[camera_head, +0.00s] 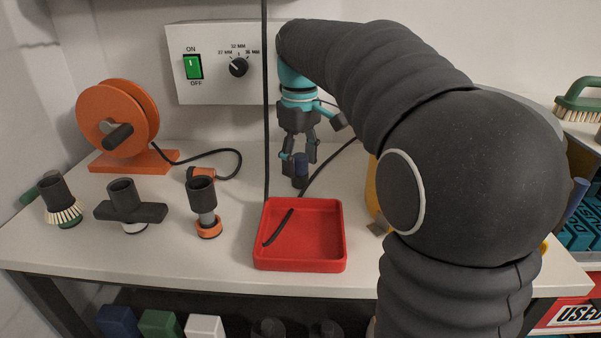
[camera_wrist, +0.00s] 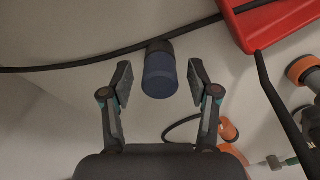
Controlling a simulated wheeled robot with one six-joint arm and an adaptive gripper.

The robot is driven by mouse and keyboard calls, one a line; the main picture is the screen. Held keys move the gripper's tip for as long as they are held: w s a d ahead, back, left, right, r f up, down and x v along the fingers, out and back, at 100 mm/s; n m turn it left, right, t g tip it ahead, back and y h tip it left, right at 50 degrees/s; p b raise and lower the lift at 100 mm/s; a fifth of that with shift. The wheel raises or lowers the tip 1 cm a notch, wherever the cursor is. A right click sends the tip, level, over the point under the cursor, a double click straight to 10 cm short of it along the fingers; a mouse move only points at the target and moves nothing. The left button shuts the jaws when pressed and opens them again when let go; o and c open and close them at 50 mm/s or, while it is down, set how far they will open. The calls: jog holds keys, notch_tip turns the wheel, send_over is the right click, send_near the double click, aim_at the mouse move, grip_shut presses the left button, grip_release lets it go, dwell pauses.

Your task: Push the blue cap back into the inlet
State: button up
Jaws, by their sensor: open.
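A dark blue cylindrical cap (camera_head: 301,160) stands toward the back of the white bench, right of centre. It also shows in the wrist view (camera_wrist: 160,76), with a darker ring or stub (camera_wrist: 159,46) at its far end, beside a black hose. This stub may be the inlet; I cannot tell how deep the cap sits. My gripper (camera_head: 300,157) points down over the cap from above. In the wrist view my gripper (camera_wrist: 160,82) is open, with one finger on each side of the cap and a gap on both sides.
A red tray (camera_head: 335,232) holding a black strip stands in front. An orange reel (camera_head: 117,120) and several dark nozzles (camera_head: 130,210) stand left. A white control box (camera_head: 215,75) with a green switch is behind. A black hose (camera_head: 266,120) hangs close to my gripper's left.

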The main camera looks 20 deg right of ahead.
grip_shut()
jog(key=shift+r+p, duration=1.85)
jog(key=shift+r, duration=0.65)
